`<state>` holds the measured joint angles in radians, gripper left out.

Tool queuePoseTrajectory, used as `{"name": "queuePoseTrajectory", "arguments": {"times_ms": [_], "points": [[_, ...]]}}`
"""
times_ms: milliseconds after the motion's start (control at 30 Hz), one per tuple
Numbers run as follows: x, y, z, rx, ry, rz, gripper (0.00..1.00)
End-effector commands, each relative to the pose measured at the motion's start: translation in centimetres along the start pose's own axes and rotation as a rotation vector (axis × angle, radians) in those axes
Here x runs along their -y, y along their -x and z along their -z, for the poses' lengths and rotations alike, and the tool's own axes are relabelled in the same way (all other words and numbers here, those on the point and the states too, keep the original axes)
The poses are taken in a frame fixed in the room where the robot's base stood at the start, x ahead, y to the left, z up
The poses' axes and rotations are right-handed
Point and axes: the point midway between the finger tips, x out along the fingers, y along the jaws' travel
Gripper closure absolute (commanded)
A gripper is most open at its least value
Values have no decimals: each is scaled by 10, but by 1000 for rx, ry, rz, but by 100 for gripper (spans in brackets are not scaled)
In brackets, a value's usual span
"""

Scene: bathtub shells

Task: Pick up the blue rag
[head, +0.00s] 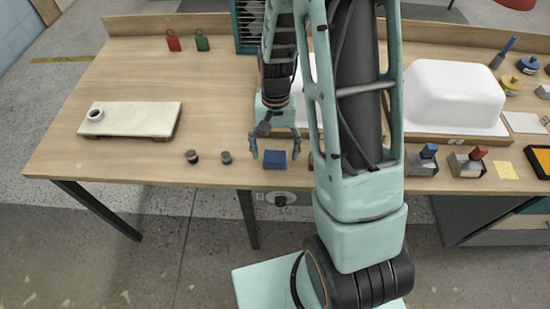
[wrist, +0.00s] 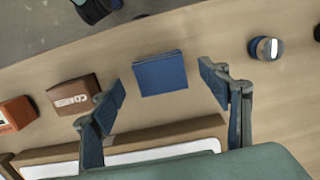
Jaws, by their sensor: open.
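The blue rag (head: 275,159) looks like a small folded blue block lying on the wooden table near its front edge. In the wrist view the blue rag (wrist: 161,74) lies flat, ahead of and between my two fingers. My gripper (head: 275,150) is open and empty, just above the rag in the head view, with a finger toward each side of it. In the wrist view my gripper (wrist: 165,92) shows both fingers spread wide, with a clear gap between each finger and the rag.
A brown block (wrist: 74,95) and an orange block (wrist: 16,115) lie left of the rag in the wrist view. Two small dark jars (head: 208,157) stand left of it in the head view. A white tub shell (head: 453,95) stands right. Table between the jars and cream board (head: 130,118) is clear.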

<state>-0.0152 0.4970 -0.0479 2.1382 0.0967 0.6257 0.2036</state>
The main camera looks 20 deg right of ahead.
Motion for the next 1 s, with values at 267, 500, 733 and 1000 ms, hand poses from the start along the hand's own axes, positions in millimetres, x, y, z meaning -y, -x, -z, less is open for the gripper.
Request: {"name": "queuePoseTrajectory", "arguments": {"times_ms": [267,500,733,1000], "points": [[0,-23,0,-1,-1,1,30],[0,-23,0,-1,-1,1,36],[0,-23,0,-1,0,1,61],[0,-22,0,-1,-1,1,75]]}}
